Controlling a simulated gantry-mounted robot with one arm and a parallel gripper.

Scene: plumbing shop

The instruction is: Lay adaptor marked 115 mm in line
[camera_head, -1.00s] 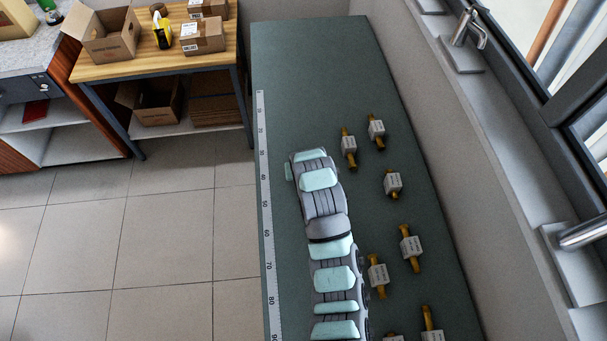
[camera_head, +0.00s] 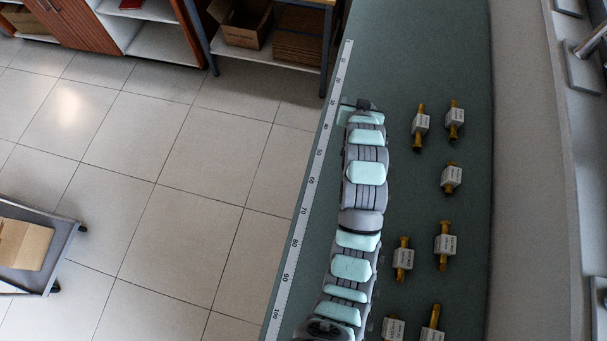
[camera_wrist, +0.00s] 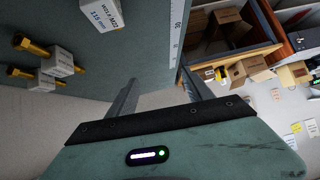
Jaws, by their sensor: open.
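Several adaptors, each a white labelled block with brass ends, lie on the green bench (camera_head: 420,60) right of my arm. Two lie at the far end, a left one (camera_head: 421,120) and a right one (camera_head: 455,113). Their labels are too small to read in the head view. In the wrist view, a white block marked 115 mm (camera_wrist: 103,14) is at the top, partly cut off. My gripper (camera_wrist: 158,78) is open and empty, with the block beyond its fingers and apart from them. In the head view its dark end (camera_head: 362,104) shows near the ruler, the fingers unclear.
A white ruler strip (camera_head: 303,210) runs along the bench's left edge. Two other adaptors, a nearer one (camera_wrist: 45,82) and a farther one (camera_wrist: 32,45), lie left in the wrist view. A wall with a window sill bounds the right. A trolley (camera_head: 68,245) stands on the floor.

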